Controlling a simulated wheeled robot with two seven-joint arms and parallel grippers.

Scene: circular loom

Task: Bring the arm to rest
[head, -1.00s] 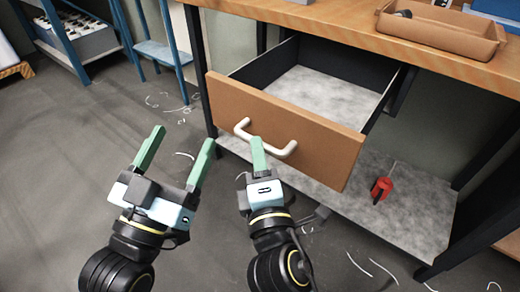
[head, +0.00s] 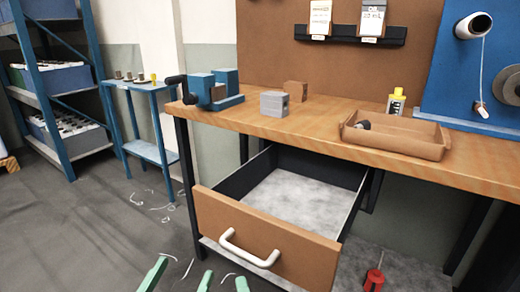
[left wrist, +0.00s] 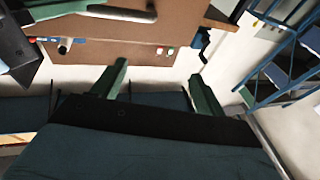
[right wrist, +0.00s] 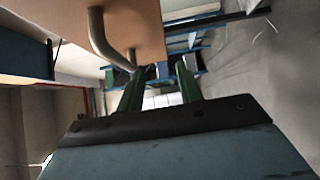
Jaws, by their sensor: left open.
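The task names only the arm. My left gripper (head: 180,270) shows at the bottom edge of the head view, its two green fingers apart and nothing between them. It also shows open in the left wrist view (left wrist: 158,72). Of my right gripper, one green fingertip (head: 242,284) shows at the bottom edge, just below the drawer handle. In the right wrist view its two fingers (right wrist: 160,70) stand apart with an empty gap. The white drawer handle (right wrist: 103,42) is close to the left finger there; touching or apart, I cannot tell. Both arms are out of the head view.
The drawer (head: 262,240) is pulled out and looks empty. The workbench (head: 290,122) holds a blue vise (head: 210,90), a grey block (head: 274,104) and a brown tray (head: 395,142). A red tool (head: 374,280) lies under the bench. The floor at left is mostly clear.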

